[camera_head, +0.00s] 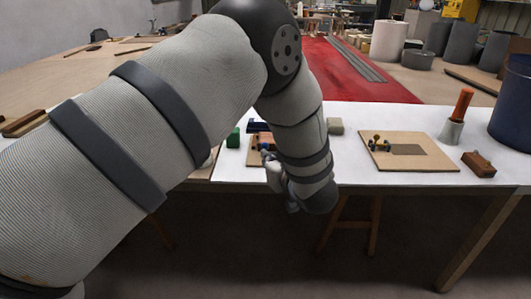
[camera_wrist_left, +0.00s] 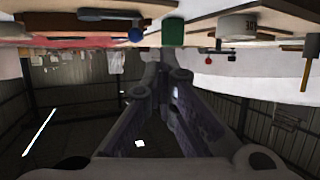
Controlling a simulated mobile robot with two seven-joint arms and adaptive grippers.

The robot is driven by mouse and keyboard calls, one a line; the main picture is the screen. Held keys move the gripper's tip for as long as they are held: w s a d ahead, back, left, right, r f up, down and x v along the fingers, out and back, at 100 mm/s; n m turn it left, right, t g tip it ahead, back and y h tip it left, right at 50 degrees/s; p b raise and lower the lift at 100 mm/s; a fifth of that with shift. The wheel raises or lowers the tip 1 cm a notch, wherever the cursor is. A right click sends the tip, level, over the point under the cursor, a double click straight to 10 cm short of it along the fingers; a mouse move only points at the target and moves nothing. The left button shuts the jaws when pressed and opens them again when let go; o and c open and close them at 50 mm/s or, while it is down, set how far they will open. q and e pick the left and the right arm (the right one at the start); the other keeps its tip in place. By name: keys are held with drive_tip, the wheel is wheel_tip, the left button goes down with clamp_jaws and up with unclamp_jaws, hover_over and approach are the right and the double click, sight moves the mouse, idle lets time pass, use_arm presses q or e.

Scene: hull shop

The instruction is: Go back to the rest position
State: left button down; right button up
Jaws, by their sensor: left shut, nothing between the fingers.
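My left arm crosses the head view from the left and bends down at the front edge of the white table (camera_head: 355,174). My left gripper (camera_head: 268,168) is partly hidden by the wrist and hangs by the table edge, beside a small wooden board (camera_head: 252,152). In the left wrist view, which looks upside down, the fingers (camera_wrist_left: 160,65) come together with nothing between them. A green block (camera_head: 233,138) is on the table just beyond the gripper; a green object also shows in the wrist view (camera_wrist_left: 173,33). My right gripper is not in view.
To the right are a wooden board (camera_head: 430,160) with small fittings, an orange-handled tool (camera_head: 462,105) in a grey cone, a brown block (camera_head: 478,164) and a dark blue bin (camera_head: 513,110). A pale block (camera_head: 335,126) sits near the back. Table between arm and board is clear.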

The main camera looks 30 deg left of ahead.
use_arm(q)
drive_tip(key=s+d+f+m+g+h, duration=0.1)
drive_tip(key=s+d+f+m+h, duration=0.2)
drive_tip(key=s+f, duration=0.55)
drive_tip(key=s+d+f+m+g+h, duration=0.1)
drive_tip(key=s+f+m+h, duration=0.25)
drive_tip(key=s+f, duration=0.55)
drive_tip(key=s+d+f+m+g+h, duration=0.2)
drive_tip(key=s+g, duration=0.2)
drive_tip(key=s, duration=1)
drive_tip(key=s+d+f+m+g+h, duration=0.2)
drive_tip(key=s+g, duration=0.3)
drive_tip(key=s, duration=1)
drive_tip(key=shift+s+d+f+h+p, duration=0.15)
drive_tip(key=shift+d+f+h+p, duration=0.25)
drive_tip(key=shift+d+f, duration=0.4)
